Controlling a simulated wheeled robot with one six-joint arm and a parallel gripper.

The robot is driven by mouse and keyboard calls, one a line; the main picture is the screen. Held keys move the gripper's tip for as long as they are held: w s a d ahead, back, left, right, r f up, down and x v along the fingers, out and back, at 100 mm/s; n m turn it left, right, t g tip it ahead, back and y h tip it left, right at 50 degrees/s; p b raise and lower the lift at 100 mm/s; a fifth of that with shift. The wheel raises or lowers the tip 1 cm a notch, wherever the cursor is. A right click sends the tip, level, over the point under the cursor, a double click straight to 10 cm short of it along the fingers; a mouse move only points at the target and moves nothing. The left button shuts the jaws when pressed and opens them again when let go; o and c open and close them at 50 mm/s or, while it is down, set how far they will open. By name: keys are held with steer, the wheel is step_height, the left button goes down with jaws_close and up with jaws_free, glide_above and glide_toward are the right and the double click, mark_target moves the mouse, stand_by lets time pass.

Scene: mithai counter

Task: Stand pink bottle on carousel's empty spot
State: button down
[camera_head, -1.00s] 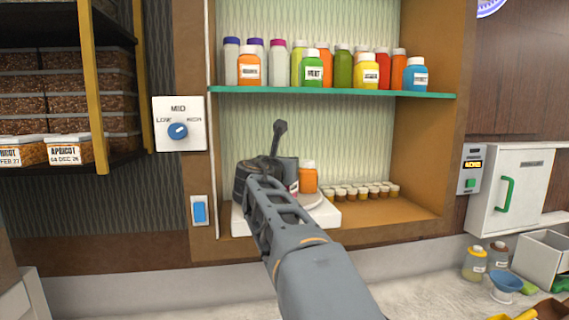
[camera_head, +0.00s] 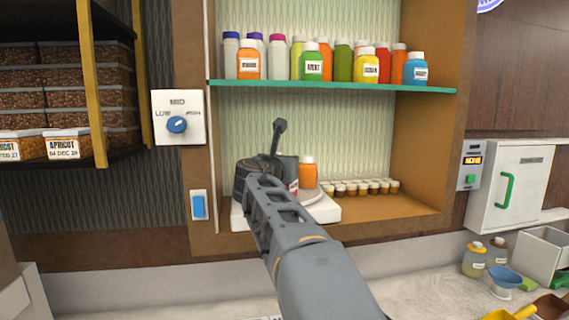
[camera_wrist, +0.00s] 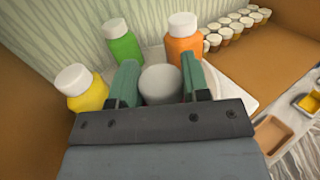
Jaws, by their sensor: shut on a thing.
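My gripper (camera_wrist: 160,76) is shut on a bottle whose grey-white cap (camera_wrist: 160,86) shows between the green fingers in the wrist view. Its body is mostly hidden, so its pink colour is hard to confirm there. In the head view my gripper (camera_head: 262,172) is over the white carousel (camera_head: 325,209) in the lower bay. Around the held bottle stand a yellow bottle (camera_wrist: 86,94), a green bottle (camera_wrist: 124,46) and an orange bottle (camera_wrist: 184,48), all white-capped. The orange one also shows in the head view (camera_head: 308,174). I cannot tell whether the held bottle's base touches the carousel.
Several small jars (camera_head: 365,188) stand in the bay right of the carousel. A green-edged shelf (camera_head: 340,88) with several coloured bottles is above. A dial panel (camera_head: 178,118) and a blue switch (camera_head: 199,206) are on the left. The bay's right floor is clear in front.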

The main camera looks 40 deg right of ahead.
steer(key=shift+f, duration=0.1)
steer(key=c, duration=0.5)
jaws_free()
steer(key=shift+s+a+f+b, duration=0.1)
steer(key=shift+s+a+b, duration=0.2)
steer(key=shift+a, duration=0.2)
steer(key=b+v, duration=0.3)
steer(key=v, duration=0.9)
steer(key=shift+s+a, duration=0.25)
